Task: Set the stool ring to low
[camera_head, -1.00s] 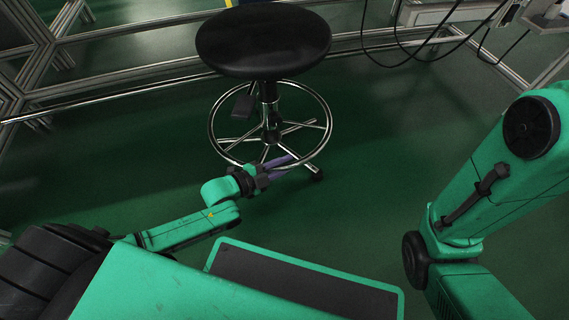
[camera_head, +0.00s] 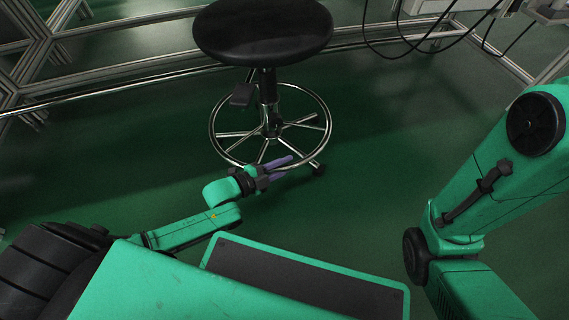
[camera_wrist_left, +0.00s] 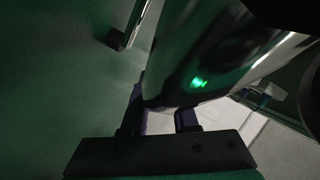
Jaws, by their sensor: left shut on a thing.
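The black-seated stool (camera_head: 263,35) stands upright on the green floor in the head view. Its chrome ring (camera_head: 212,128) circles the column, well below the seat and near the height of the legs. My left gripper (camera_head: 282,168) is shut on the near right part of the ring, its purple fingers on either side of the tube. In the left wrist view the shiny ring tube (camera_wrist_left: 185,75) fills the space at the fingers and hides part of them. My right arm shows at the right of the head view, but its gripper is out of view.
A black lever or pedal (camera_head: 243,95) hangs beside the stool column. A metal frame rail (camera_head: 130,83) runs behind the stool, and dark cables (camera_head: 400,50) hang at the back right. The floor (camera_head: 380,150) right of the stool is clear.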

